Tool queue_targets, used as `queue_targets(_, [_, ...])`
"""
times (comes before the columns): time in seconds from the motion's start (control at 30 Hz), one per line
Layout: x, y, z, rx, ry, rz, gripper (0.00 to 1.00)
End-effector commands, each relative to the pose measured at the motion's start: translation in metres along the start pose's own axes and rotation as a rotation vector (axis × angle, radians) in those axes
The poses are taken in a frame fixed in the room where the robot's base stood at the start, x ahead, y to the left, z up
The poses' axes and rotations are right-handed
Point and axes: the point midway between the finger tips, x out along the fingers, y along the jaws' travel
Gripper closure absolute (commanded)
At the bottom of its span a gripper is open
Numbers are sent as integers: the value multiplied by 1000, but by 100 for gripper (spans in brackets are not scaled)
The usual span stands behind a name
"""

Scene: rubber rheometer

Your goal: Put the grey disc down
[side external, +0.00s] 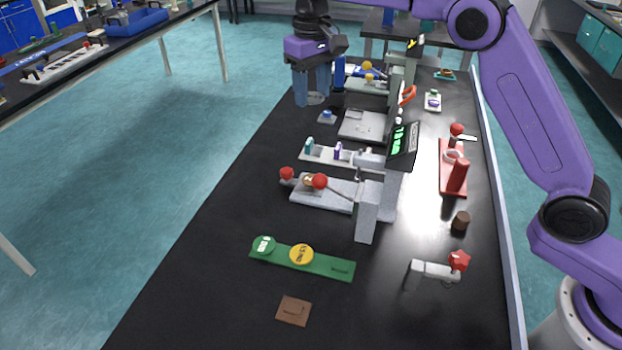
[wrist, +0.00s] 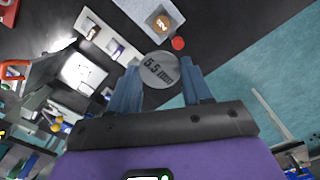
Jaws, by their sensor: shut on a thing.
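The grey disc (wrist: 160,70), marked "5.5 mm", sits between the two blue fingertips of my gripper (wrist: 161,66) in the wrist view. My gripper is shut on it. In the side view my gripper (side external: 312,97) points down, over the left edge of the black bench (side external: 215,240) toward its far end. The disc (side external: 315,98) shows there only as a pale rim between the fingers. It appears held above the bench level, with nothing seen touching it from below.
A grey machine with a green-lit display (side external: 402,140) stands mid-bench. A brown square (side external: 293,311) and red stand (side external: 455,175) are also there. The near left bench is clear.

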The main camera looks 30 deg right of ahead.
Motion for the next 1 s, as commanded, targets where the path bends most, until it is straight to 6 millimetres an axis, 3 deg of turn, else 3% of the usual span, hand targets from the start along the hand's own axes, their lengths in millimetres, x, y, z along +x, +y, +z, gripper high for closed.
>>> queue_targets(0.27, [28, -3, -1, -3, -2, 1, 80])
queue_targets(1.0, [154, -3, -1, -2, -4, 1, 80])
